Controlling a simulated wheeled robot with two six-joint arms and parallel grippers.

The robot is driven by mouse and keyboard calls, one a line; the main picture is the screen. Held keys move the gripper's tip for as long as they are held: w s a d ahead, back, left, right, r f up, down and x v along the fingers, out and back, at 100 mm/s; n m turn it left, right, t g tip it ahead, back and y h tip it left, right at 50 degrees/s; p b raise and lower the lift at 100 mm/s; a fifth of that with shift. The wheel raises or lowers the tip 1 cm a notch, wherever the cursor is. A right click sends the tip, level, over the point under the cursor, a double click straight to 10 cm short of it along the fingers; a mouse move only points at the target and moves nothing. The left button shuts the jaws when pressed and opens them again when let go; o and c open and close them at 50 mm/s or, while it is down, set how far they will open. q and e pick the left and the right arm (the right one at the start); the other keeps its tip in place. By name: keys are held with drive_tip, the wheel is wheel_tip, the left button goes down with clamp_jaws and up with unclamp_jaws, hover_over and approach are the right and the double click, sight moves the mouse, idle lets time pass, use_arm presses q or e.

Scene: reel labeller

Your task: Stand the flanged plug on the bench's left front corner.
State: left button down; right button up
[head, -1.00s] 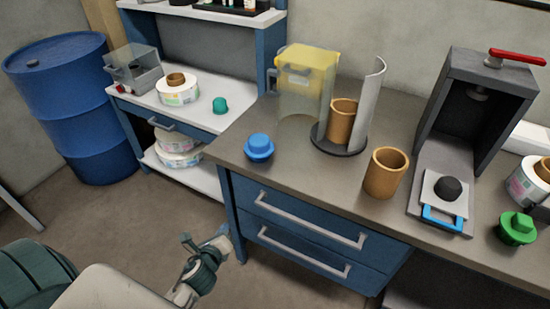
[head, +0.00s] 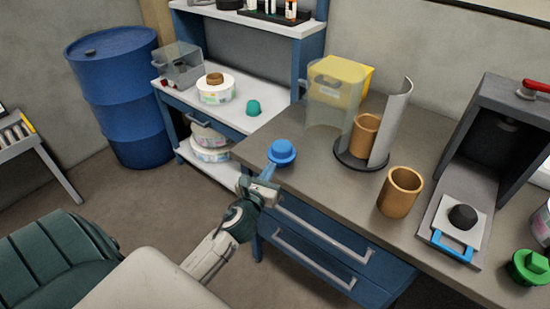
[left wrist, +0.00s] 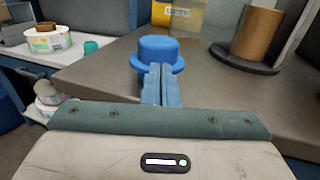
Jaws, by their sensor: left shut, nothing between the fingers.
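A blue flanged plug (head: 281,151), a round cap above a wider rim, stands upright on the bench's (head: 330,190) left front corner. It also shows in the left wrist view (left wrist: 158,50), right behind the fingertips. My left gripper (head: 268,172) is shut and empty at the bench's front edge, just in front of the plug. Its two fingers (left wrist: 161,82) are together in the left wrist view and hide a little of the plug's rim; I cannot tell whether they touch it. My right gripper is not in view.
A brown cup (head: 400,192) and a dark round stand (head: 362,163) with a curved guard are to the right on the bench. A grey press (head: 470,190) and a green flanged piece (head: 530,267) stand farther right. Drawer handles (head: 325,250) stick out below the edge.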

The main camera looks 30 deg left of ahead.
sight(283, 143)
use_arm(q)
drive_tip(key=shift+p+x, duration=0.3)
drive_tip(key=shift+x, duration=1.8)
drive_tip(key=shift+w, duration=0.1)
drive_tip(key=p+x, duration=0.2)
drive_tip(key=x, duration=0.5)
drive_tip(key=shift+w, duration=0.2)
